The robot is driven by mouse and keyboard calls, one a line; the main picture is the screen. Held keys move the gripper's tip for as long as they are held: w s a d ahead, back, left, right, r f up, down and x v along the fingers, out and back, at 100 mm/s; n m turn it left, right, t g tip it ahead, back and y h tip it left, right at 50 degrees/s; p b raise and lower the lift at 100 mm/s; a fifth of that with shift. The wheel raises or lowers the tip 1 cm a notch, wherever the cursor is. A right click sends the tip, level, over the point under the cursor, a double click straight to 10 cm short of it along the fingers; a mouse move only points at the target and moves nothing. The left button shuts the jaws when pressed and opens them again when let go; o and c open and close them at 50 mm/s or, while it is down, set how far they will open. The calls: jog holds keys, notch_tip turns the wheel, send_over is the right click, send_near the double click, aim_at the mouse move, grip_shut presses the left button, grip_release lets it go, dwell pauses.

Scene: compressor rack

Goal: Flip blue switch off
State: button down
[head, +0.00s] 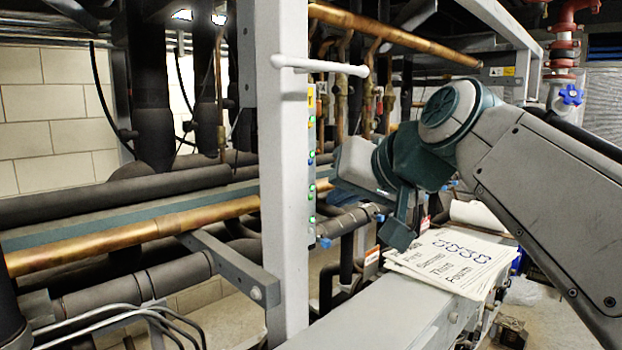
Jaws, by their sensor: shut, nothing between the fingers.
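A narrow switch panel (311,190) is seen nearly edge-on along the right side of the grey upright post. It carries several lit green spots and a small blue spot (311,162) between them. A small blue part (325,243) sticks out at the panel's lower end. I cannot tell which of these is the blue switch or what position it is in. My gripper (350,168) is just right of the panel at mid height, pointing toward it. It is shut and holds nothing. Its fingertips are hard to make out, and I cannot tell whether they touch the panel.
The grey post (284,180) stands left of the panel, with a white bar (318,66) jutting across above. Copper and black pipes fill the rack behind. Printed sheets (452,259) lie on the grey beam below my arm. A blue valve handle (571,94) is at upper right.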

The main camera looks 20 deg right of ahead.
notch_tip(320, 180, up, 8)
jog(key=d+t+y+b, duration=0.1)
jog(key=d+t+b, duration=0.1)
jog(key=t+b, duration=0.1)
jog(key=shift+b, duration=0.65)
jog(key=p+x, duration=0.1)
jog(key=x, duration=0.9)
jog(key=shift+s+f+b, duration=0.1)
jog(key=shift+f+b, duration=0.2)
jog(key=shift+b, duration=0.4)
